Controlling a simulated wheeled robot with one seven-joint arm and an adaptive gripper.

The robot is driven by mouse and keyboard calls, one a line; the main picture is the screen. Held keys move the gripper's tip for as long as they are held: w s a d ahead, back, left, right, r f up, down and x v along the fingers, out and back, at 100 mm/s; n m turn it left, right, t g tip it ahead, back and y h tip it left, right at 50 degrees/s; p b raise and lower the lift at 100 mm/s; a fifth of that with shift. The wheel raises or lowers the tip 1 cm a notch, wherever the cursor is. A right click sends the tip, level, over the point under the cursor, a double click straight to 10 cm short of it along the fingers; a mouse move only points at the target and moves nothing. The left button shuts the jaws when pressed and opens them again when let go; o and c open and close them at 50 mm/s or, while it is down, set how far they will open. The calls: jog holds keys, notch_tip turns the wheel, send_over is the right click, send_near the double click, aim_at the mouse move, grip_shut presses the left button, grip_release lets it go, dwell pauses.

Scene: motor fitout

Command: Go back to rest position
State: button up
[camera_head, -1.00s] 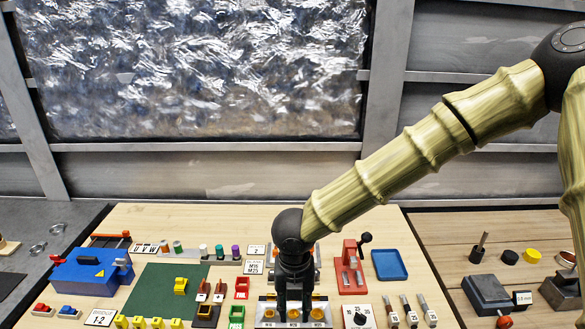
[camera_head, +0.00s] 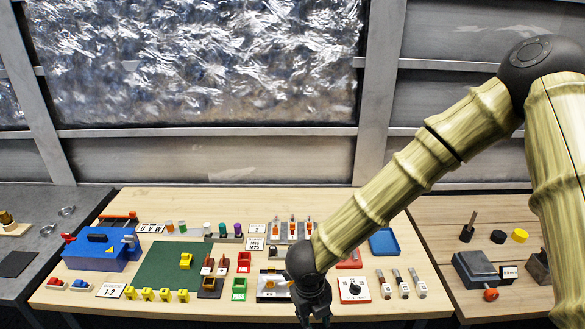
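My gripper (camera_head: 316,318) hangs at the front edge of the wooden bench, low in the picture, pointing down. Its fingers are small and dark and partly cut off by the picture's lower edge, so I cannot tell whether they are open or shut. I see no object held in it. My arm runs from the upper right down to it, over the right part of the bench (camera_head: 330,203).
Left on the bench are a blue box (camera_head: 98,252) and a green mat (camera_head: 160,272) with yellow blocks in front. A steel plate (camera_head: 268,288) and a white dial block (camera_head: 353,291) flank my gripper. A blue tray (camera_head: 383,243) stands right of my arm.

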jog(key=s+d+f+n+b, duration=0.1)
jog(key=s+d+f+n, duration=0.25)
jog(key=f+n, duration=0.2)
jog(key=s+d+f+n+t, duration=0.1)
jog(key=s+d+f+n, duration=0.1)
jog(key=d+f+n, duration=0.4)
jog(key=s+d+f+n+b, duration=0.1)
jog(key=s+f+n, duration=0.1)
jog(key=f+n, duration=0.35)
jog(key=s+d+f+n, duration=0.2)
jog(key=s+f+n, duration=0.1)
jog(key=s+n, duration=0.1)
jog(key=s+d+f+n+g, duration=0.1)
jog(key=s+d+f+n, duration=0.1)
jog(key=s+n, duration=0.3)
jog(key=s+d+f+n+g+y+b, duration=0.1)
jog(key=s+d+f+n, duration=0.2)
jog(key=s, duration=0.4)
jog(key=shift+s+f+n, duration=0.2)
jog(key=shift+f+n, duration=0.4)
jog(key=shift+n, duration=0.1)
